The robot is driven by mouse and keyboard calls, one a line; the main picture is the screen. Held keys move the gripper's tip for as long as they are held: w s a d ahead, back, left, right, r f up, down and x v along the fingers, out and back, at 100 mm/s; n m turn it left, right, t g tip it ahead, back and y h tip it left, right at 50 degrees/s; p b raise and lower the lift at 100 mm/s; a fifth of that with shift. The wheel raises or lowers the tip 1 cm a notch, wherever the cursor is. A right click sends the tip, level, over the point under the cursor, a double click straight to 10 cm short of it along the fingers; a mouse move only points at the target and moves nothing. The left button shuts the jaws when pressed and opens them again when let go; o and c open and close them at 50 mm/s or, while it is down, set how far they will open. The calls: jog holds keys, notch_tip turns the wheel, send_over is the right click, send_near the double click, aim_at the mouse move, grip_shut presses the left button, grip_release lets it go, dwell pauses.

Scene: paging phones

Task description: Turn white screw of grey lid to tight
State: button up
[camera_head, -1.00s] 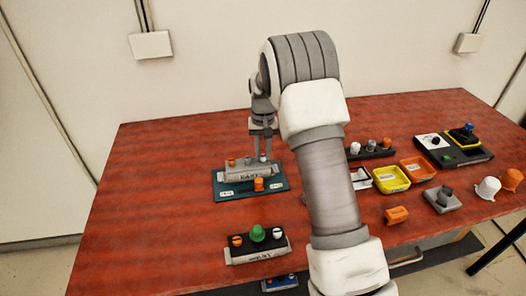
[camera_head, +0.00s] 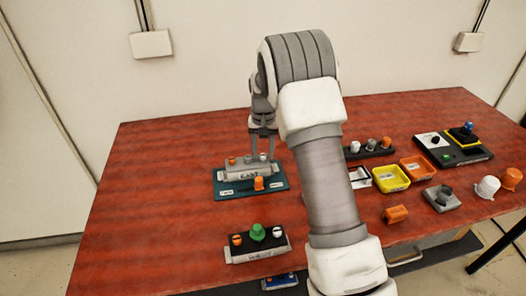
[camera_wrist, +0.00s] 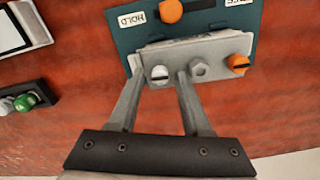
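The grey lid (camera_head: 246,173) lies on a teal base plate (camera_head: 221,190). It carries an orange screw (camera_head: 231,161) at left, a grey hex piece (camera_wrist: 199,70) in the middle and the white screw (camera_wrist: 160,76) at right in the head view. In the wrist view the white screw shows a dark slot running roughly across the picture. My gripper (camera_head: 263,156) points down at it from above. In the wrist view the fingers (camera_wrist: 159,74) stand apart on both sides of the white screw, with gaps showing. The exact fingertip height is hard to tell.
A second grey block with a green knob (camera_head: 257,231) stands nearer the front. At right are a yellow tray (camera_head: 391,179), an orange tray (camera_head: 418,168) and a loose orange piece (camera_head: 396,214). The table's left side is clear.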

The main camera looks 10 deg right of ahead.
aim_at(263, 155)
jog(key=shift+o, duration=0.3)
jog(key=shift+r, duration=0.1)
notch_tip(263, 155, up, 17)
jog(key=p, duration=0.1)
jog(key=shift+r, duration=0.15)
